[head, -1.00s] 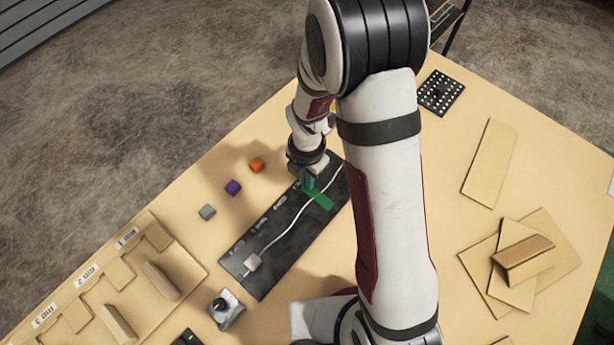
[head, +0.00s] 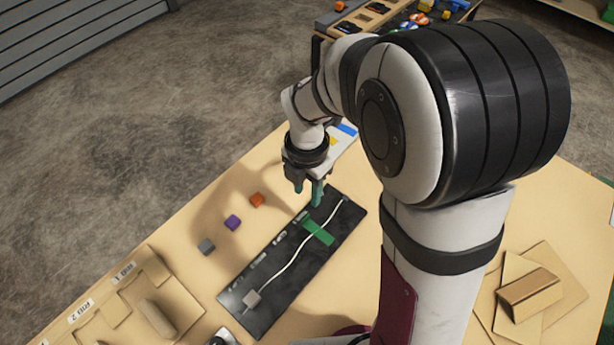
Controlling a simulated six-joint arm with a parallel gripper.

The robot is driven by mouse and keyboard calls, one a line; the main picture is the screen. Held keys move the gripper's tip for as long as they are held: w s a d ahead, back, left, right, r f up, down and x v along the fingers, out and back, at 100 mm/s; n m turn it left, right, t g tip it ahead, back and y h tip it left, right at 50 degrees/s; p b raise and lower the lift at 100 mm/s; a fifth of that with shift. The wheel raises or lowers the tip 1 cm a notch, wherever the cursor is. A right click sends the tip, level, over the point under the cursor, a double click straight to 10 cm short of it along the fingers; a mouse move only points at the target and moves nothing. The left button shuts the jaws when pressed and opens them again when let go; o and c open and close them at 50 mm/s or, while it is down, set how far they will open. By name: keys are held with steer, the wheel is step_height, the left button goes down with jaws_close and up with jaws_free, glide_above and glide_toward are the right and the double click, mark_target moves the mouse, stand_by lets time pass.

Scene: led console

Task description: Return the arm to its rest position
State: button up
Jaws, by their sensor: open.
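My gripper (head: 308,190) hangs above the far end of the black console panel (head: 270,288), with its teal fingers pointing down. The fingers are apart and I see nothing between them. My arm is bent, with its large elbow joint high at the right of the view. The arm's lower part hides some of the table to the right of the panel.
Orange (head: 257,200), purple (head: 232,222) and grey (head: 206,246) cubes lie left of the panel. Labelled wooden bins (head: 150,290) stand at the lower left. A cardboard block (head: 530,293) lies on flat sheets at the right. A cluttered side bench (head: 400,18) stands beyond the table.

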steer(key=s+d+r+m, duration=0.3)
steer(key=s+r+m, duration=0.55)
steer(key=m, duration=0.45)
steer(key=s+r+m+y, duration=0.1)
steer(key=s+m, duration=0.9)
steer(key=m, duration=0.9)
steer(key=shift+s+d+m+y, duration=0.3)
steer(key=shift+s+d+y, duration=0.05)
steer(key=shift+d+y, duration=0.1)
steer(key=shift+o, duration=0.2)
